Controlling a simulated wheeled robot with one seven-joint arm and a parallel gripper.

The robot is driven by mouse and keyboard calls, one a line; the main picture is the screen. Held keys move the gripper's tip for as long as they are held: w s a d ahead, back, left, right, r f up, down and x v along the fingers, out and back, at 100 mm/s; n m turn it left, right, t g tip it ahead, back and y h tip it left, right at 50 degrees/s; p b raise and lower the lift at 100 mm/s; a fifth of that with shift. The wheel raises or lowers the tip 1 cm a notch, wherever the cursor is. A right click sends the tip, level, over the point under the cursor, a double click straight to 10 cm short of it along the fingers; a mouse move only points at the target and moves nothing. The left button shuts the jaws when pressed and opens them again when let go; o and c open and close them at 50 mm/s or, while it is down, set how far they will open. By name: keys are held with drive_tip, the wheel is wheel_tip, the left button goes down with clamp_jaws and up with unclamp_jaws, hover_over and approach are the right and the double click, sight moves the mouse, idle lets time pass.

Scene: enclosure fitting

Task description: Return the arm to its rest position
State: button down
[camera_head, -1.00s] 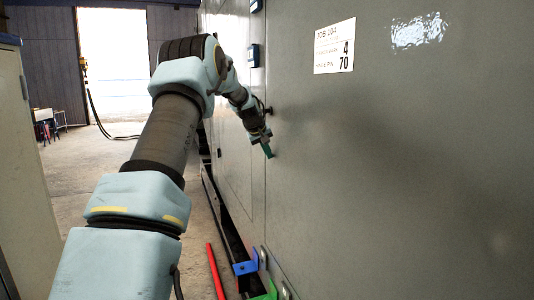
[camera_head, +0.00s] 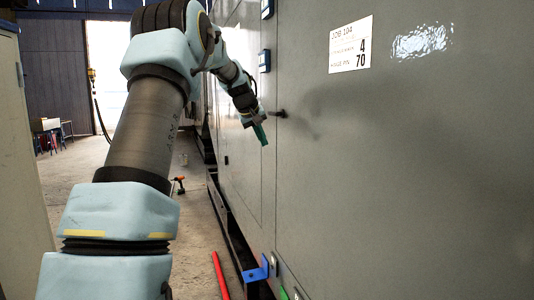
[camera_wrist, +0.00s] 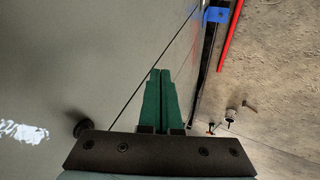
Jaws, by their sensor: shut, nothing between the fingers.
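My arm reaches forward along the grey enclosure wall (camera_head: 420,170). My gripper (camera_head: 261,135) hangs near the wall, left of a dark knob (camera_head: 279,114), with its green fingers pointing down. In the wrist view the green fingers (camera_wrist: 160,85) lie together, shut, with nothing visible between them. The knob also shows in the wrist view (camera_wrist: 82,128), left of the fingers and apart from them.
A white label (camera_head: 350,44) is on the wall. A blue bracket (camera_head: 255,271) sits at the wall's foot, near a red bar (camera_head: 220,275) on the floor. A pale cabinet (camera_head: 28,180) stands at left; floor between is open.

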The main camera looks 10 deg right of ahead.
drive_tip(key=s+a+f+g+y, duration=0.1)
drive_tip(key=s+a+f, duration=0.5)
drive_tip(key=s, duration=0.6)
drive_tip(key=s+a+f+m+g+y, duration=0.1)
drive_tip(key=s+a+f+y, duration=0.1)
drive_tip(key=s+a+f, duration=0.5)
drive_tip(key=s+a+f+m+g+y, duration=0.1)
drive_tip(key=s+a+f, duration=0.5)
drive_tip(key=s, duration=1.3)
drive_tip(key=shift+s+a+f+g+y, duration=0.15)
drive_tip(key=shift+a+f+g+y, duration=0.2)
drive_tip(key=shift+f, duration=0.35)
drive_tip(key=shift+d, duration=0.1)
